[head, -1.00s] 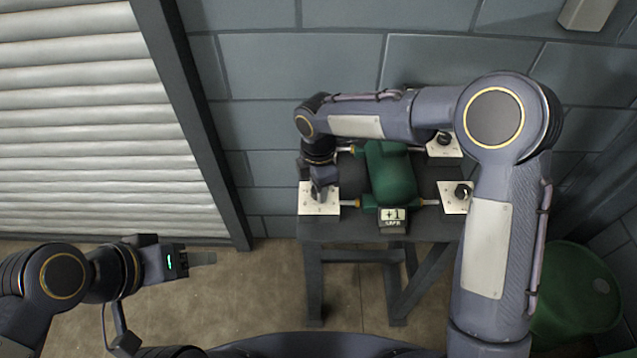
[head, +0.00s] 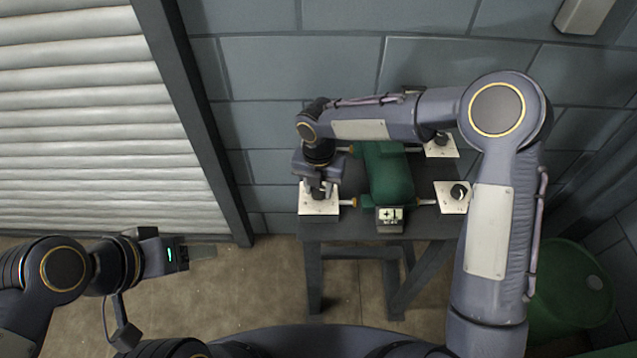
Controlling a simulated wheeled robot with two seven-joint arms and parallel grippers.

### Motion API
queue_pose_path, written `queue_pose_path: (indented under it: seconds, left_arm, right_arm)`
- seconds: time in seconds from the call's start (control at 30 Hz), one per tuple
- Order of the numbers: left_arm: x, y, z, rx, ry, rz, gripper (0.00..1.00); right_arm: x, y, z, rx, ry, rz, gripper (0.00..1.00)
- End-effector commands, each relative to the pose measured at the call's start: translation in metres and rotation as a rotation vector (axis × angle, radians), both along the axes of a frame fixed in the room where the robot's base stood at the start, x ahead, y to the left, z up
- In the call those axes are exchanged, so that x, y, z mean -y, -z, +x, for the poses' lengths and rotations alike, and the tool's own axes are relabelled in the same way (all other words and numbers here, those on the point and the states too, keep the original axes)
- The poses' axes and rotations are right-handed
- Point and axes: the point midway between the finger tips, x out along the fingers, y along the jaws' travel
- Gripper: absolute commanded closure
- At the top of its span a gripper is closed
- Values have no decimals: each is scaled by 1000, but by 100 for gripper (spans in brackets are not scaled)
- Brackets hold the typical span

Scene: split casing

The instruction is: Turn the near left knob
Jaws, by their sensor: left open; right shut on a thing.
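The near left knob is hidden under my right gripper (head: 319,190), which points down and is shut on it. The knob's white plate (head: 312,208) shows around the fingers at the near left of the small dark table (head: 440,226). A green casing (head: 389,175) stands in the middle, with rods to the plates at its sides. A small display (head: 389,214) on its near side reads "+1", with smaller text too small to read. My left gripper (head: 203,252) is open and empty, off to the left over the floor, well apart from the table.
The near right knob (head: 458,192) sits on its own white plate. The far right knob (head: 440,139) is partly behind my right arm. A green drum (head: 570,290) stands on the floor at the right. A block wall (head: 300,60) is close behind the table.

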Motion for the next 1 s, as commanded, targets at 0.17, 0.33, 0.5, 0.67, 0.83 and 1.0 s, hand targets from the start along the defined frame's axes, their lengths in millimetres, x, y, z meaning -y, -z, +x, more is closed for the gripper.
queue_pose_path:
  seconds: [0.17,0.33,0.5,0.67,0.83,1.0]
  left_arm:
    - [0,-8,0,0,0,0,44]
    - [0,-13,0,0,0,0,44]
    - [0,-18,0,0,0,0,44]
    - [0,-21,0,0,0,0,44]
    - [0,-22,0,0,0,0,44]
    - [0,-23,0,0,0,0,44]
  right_arm:
    - [0,-2,0,0,-165,0,89]
    - [0,-2,0,0,-317,0,89]
    - [1,-1,0,1,-446,0,89]
    - [1,-1,0,0,-539,0,89]
    - [0,-1,1,2,-604,0,89]
    - [0,-1,1,2,-635,0,89]
